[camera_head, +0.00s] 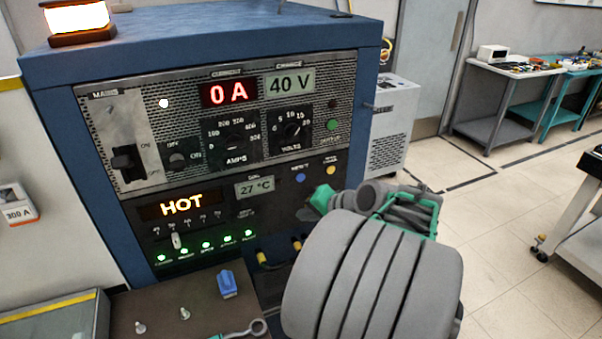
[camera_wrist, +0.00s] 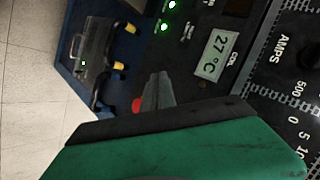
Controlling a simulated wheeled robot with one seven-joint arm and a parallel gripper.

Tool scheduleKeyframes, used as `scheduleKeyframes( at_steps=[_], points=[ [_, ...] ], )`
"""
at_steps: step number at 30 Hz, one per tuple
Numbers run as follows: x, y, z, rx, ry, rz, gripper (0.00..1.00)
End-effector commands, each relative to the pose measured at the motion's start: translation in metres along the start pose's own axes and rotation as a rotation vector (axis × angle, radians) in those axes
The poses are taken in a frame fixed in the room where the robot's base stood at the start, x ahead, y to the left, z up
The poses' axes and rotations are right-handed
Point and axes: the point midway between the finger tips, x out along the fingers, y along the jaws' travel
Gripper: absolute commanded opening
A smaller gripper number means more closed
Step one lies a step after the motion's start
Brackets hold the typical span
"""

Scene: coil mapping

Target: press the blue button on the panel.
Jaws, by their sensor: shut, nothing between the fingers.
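The blue button (camera_head: 300,177) is a small round button on the lower black panel strip, right of the 27 °C display (camera_head: 254,186). A yellow button (camera_head: 331,170) sits just right of it. My gripper (camera_head: 308,210) is in front of the panel, below and slightly right of the blue button in the head view. I cannot tell its distance from the panel. In the wrist view the grey fingers (camera_wrist: 159,88) are together and empty, beside a red part (camera_wrist: 137,104). The blue button does not show there; the green gripper body covers that area.
The blue cabinet (camera_head: 100,180) has a lit HOT display (camera_head: 170,205), several green lights and black knobs. A table at its foot holds a blue clip (camera_head: 227,284) and small bolts. My arm covers the cabinet's lower right. Open floor (camera_head: 500,220) lies to the right.

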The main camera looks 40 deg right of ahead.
Motion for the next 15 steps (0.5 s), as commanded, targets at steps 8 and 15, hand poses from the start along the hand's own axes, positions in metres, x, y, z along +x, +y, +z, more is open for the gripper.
scheduleKeyframes(
  at_steps=[8, 15],
  points=[
    [-0.03, 0.015, -0.037, 0.137, 0.089, -0.086, 0.0],
    [-0.029, 0.015, -0.036, 0.134, 0.087, -0.084, 0.0]
  ],
)
